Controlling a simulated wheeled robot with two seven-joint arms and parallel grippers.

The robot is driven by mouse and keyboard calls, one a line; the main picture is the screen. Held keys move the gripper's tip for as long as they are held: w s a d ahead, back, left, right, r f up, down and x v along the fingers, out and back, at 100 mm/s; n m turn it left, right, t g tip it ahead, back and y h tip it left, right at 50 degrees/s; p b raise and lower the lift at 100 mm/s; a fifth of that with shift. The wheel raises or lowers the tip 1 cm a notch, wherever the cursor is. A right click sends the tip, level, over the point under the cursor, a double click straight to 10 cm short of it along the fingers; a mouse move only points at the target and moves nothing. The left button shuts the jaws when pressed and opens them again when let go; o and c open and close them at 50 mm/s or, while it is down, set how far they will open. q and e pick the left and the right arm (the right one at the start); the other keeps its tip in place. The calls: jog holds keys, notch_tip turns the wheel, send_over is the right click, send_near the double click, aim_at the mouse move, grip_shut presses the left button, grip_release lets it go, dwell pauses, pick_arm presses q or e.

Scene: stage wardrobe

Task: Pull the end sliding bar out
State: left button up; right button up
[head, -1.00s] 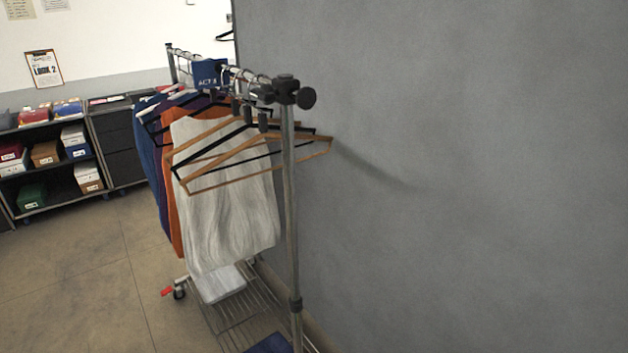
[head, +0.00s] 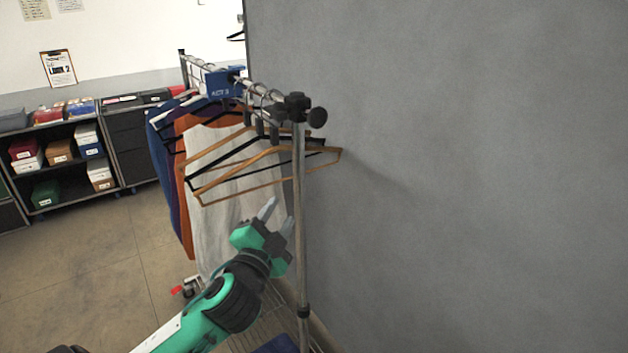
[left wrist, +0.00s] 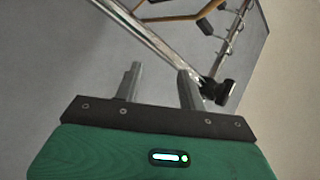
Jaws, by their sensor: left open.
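The garment rack's top rail (head: 262,88) runs away from me and ends in a black clamp (head: 295,106) with a round black knob (head: 317,118) on top of the chrome end post (head: 299,215). I cannot pick out the end sliding bar apart from the rail and clamp. My left gripper (head: 279,214) is open and empty, below the rail end, in front of the white garment and near the post. In the left wrist view the post (left wrist: 155,40) crosses diagonally beyond the open fingers (left wrist: 160,84), with the black knob (left wrist: 226,92) to their right. My right gripper is out of view.
Wooden and black hangers (head: 240,178) and several garments (head: 215,150) hang close to the rail end. A grey wall (head: 470,180) stands right beside the rack. Shelves with boxes (head: 60,155) are at the back left. The floor (head: 90,270) at left is open.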

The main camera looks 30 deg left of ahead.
aim_at(314, 108)
pick_arm(q)
notch_tip(314, 108, up, 12)
jog(key=d+r+m+t+h, duration=0.1)
jog(key=d+m+t+h, duration=0.1)
jog(key=m+t+h, duration=0.3)
jog(key=shift+m+y, duration=0.6)
jog(key=shift+y, duration=0.1)
jog(key=p+x, duration=0.6)
jog(key=x, duration=0.6)
jog(key=shift+w+p, duration=0.1)
jog(key=shift+p, duration=0.3)
jog(key=shift+w+a+r, duration=0.1)
jog(key=shift+w, duration=0.3)
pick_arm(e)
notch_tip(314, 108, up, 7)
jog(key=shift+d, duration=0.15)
pick_arm(q)
grip_shut()
